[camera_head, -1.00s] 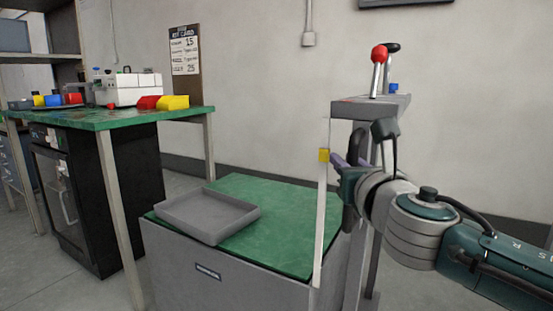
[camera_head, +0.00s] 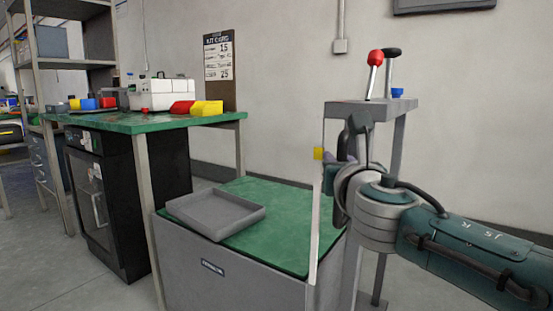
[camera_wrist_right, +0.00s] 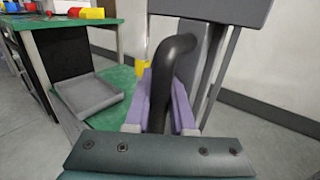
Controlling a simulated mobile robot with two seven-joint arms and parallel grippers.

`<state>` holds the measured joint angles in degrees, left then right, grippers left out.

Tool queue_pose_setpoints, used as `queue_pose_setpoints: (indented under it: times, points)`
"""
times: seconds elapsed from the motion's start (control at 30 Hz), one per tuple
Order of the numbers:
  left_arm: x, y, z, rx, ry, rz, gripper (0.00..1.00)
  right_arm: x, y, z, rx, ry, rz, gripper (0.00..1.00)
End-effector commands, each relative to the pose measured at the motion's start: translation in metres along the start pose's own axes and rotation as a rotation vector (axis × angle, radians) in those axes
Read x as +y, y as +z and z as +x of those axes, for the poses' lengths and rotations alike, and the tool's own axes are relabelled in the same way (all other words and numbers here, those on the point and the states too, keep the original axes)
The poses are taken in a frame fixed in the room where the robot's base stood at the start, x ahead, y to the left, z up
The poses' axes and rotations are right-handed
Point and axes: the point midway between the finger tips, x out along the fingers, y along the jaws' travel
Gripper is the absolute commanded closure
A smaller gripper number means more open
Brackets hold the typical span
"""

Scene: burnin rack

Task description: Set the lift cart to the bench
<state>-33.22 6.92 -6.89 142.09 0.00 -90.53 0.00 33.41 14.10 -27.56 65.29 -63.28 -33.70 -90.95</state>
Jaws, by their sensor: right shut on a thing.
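The lift cart has a grey body with a green top (camera_head: 285,210) and a grey post with a head (camera_head: 372,108) at its right end. Its top is lower than the bench (camera_head: 190,120), which has a green top and stands to its left. The cart's left side appears close to the bench's front leg; I cannot tell if they touch. My right gripper (camera_head: 342,175) is at the post, shut on the cart's black handle. In the right wrist view the curved black handle (camera_wrist_right: 172,65) runs between the purple finger pads. My left gripper is not in view.
A grey tray (camera_head: 215,212) lies on the cart top. A red-knobbed lever (camera_head: 374,62) and a blue button (camera_head: 397,92) are on the post head. A yellow marker (camera_head: 318,153) sits on a pale upright strip. A black cabinet (camera_head: 105,200) stands under the bench, which carries coloured bins (camera_head: 206,107).

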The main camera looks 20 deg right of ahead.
Motion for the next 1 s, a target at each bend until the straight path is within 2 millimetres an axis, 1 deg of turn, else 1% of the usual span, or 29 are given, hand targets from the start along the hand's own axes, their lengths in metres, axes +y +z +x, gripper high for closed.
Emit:
queue_pose_setpoints:
  times: [0.03,0.17,0.2,0.43,0.67,0.77,0.87,1.0]
  points:
    - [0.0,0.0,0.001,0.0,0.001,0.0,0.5,0.002,-0.009,-0.002,0.017,0.006,-0.001,1.0]
    - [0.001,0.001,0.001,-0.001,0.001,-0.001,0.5,0.002,-0.01,-0.002,0.02,0.006,-0.001,1.0]
    - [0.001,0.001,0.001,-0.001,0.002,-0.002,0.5,0.002,-0.01,-0.002,0.02,0.006,-0.001,0.74]
    - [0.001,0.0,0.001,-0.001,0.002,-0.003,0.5,0.001,-0.007,-0.001,0.013,0.004,0.0,0.49]
    - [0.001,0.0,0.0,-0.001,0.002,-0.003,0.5,0.001,-0.005,-0.001,0.01,0.003,0.0,0.49]
    - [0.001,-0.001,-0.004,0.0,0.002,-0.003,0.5,0.0,-0.003,-0.006,0.009,0.003,0.0,0.49]
    - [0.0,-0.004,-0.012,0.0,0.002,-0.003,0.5,0.001,-0.002,-0.018,0.012,0.004,-0.001,0.49]
    - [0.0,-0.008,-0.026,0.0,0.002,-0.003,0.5,0.001,-0.001,-0.045,0.013,0.005,-0.001,0.49]
